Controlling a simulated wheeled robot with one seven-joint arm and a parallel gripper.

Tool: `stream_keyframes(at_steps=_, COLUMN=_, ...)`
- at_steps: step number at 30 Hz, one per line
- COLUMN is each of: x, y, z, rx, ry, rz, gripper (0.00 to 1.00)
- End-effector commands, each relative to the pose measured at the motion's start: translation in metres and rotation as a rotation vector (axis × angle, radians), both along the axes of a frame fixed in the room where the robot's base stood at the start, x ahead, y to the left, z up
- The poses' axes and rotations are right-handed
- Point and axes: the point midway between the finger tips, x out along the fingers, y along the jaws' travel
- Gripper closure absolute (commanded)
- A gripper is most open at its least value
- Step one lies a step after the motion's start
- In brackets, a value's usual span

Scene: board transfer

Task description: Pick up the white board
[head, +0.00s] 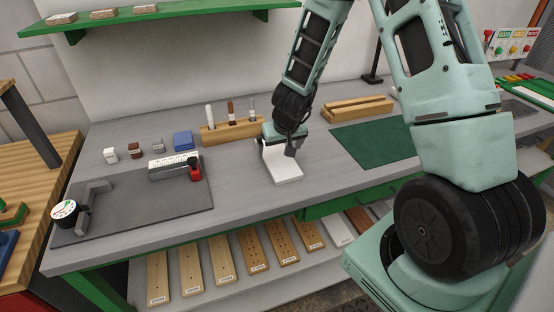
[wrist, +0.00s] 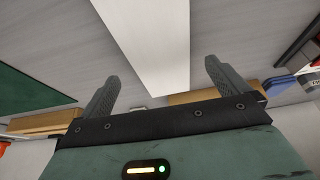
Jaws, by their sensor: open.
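The white board (head: 284,171) lies flat on the grey workbench, right of the dark grey mat. My gripper (head: 276,147) is over the board's far end, pointing down at it, and partly hides that end. In the wrist view the white board (wrist: 152,45) runs down between the two grey fingers of my gripper (wrist: 160,85). The fingers are open, with a gap on each side of the board. I cannot tell how high the fingertips are above the bench.
A wooden holder with upright tools (head: 232,131) stands behind my gripper. A dark grey mat (head: 135,212) with a red-and-white device lies left, a green mat (head: 372,141) right. A wooden tray (head: 357,108) stands behind the green mat. Several wooden boards (head: 220,258) lie on the shelf below.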

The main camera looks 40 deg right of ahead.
Motion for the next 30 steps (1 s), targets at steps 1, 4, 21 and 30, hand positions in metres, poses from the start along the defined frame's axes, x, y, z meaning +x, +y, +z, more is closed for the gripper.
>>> stream_keyframes(at_steps=1, x=0.001, y=-0.001, z=-0.010, rx=0.003, ry=0.004, rz=-0.002, gripper=0.00)
stream_keyframes(at_steps=4, x=0.007, y=-0.002, z=-0.022, rx=0.002, ry=0.003, rz=-0.003, gripper=0.00)
stream_keyframes(at_steps=21, x=0.012, y=-0.003, z=-0.033, rx=0.000, ry=0.000, rz=0.000, gripper=0.42)
stream_keyframes(at_steps=30, x=0.013, y=-0.003, z=-0.032, rx=0.000, ry=-0.001, rz=0.000, gripper=0.55)
